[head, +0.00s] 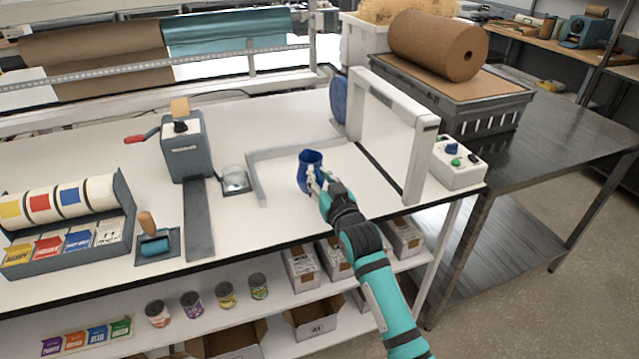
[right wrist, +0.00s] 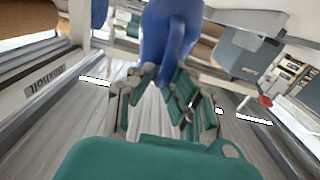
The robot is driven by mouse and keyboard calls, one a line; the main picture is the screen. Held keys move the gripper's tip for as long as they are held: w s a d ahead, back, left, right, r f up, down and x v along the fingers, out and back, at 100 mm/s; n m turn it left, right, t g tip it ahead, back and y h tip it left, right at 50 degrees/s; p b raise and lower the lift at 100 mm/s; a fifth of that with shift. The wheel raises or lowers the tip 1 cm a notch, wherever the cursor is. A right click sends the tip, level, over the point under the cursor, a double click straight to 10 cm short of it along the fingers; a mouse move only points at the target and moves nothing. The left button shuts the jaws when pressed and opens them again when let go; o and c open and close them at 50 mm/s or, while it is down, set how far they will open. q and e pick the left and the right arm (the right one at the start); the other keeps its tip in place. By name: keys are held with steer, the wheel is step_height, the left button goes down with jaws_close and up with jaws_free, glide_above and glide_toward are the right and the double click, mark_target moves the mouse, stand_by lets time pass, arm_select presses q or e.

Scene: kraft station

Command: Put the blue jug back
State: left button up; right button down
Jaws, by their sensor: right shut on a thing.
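The blue jug (head: 308,158) is upright over the white bench top, just inside the grey angled corner guide (head: 258,175). My right gripper (head: 318,182) is shut on it from the front right. In the right wrist view the jug's body (right wrist: 158,38) stands beyond my gripper (right wrist: 163,85), and its fingers close around the jug's handle. I cannot tell whether the jug's base touches the surface. My left gripper is not in view.
A white frame (head: 412,112) stands right of the jug, with a control box (head: 458,172) beyond it. A small glass vessel (head: 234,174) on a dark base and a grey taping machine (head: 186,150) stand left. Bare bench lies around the jug.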

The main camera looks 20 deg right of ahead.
steer(key=shift+f, duration=1.1)
steer(key=shift+f, duration=0.1)
steer(key=c, duration=1.3)
jaws_free()
steer(key=shift+s+f, duration=0.1)
steer(key=shift+c, duration=0.2)
steer(key=shift+s, duration=0.1)
steer(key=s+b, duration=0.1)
steer(key=s, duration=1)
steer(key=shift+s+d, duration=0.25)
steer(key=shift+s, duration=0.15)
